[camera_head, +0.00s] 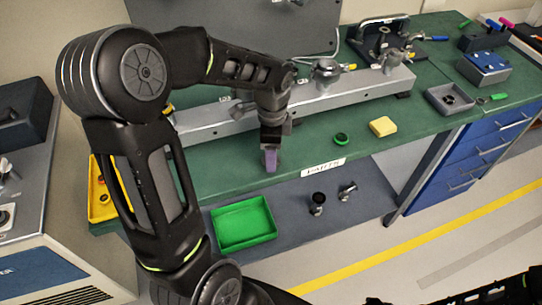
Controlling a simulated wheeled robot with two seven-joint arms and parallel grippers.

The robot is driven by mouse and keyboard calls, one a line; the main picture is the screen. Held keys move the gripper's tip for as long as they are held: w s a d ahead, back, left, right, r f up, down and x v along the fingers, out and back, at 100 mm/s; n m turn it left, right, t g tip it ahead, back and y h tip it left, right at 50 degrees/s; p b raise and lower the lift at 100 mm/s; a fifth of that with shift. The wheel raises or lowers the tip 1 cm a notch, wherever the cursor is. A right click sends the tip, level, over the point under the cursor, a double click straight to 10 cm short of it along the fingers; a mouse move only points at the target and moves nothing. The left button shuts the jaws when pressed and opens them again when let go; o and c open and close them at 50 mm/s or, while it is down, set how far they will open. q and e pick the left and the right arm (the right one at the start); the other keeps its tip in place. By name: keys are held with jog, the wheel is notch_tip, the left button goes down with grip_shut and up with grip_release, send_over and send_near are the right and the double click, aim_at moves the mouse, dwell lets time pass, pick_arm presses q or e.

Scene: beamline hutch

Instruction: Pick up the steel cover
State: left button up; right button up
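My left gripper (271,148) hangs down over the front edge of the green bench, in front of the long grey metal beam. A small purple piece (270,161) shows at its tip. I cannot tell whether it is held or part of the fingers. No part is plainly the steel cover. A round metal fitting (326,72) stands on the beam, right of and behind the gripper. Two small metal parts, one with a black top (318,199) and one lying tilted (347,190), are on the lower shelf. My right gripper is out of view.
A green tray (243,224) is on the lower shelf, a yellow tray (101,204) at left. Blue drawers (470,155) stand at right.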

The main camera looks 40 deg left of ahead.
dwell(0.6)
pick_arm(q)
jog(key=c, duration=1.2)
notch_tip(320, 180, up, 10)
jog(key=b, duration=0.1)
dwell(0.5)
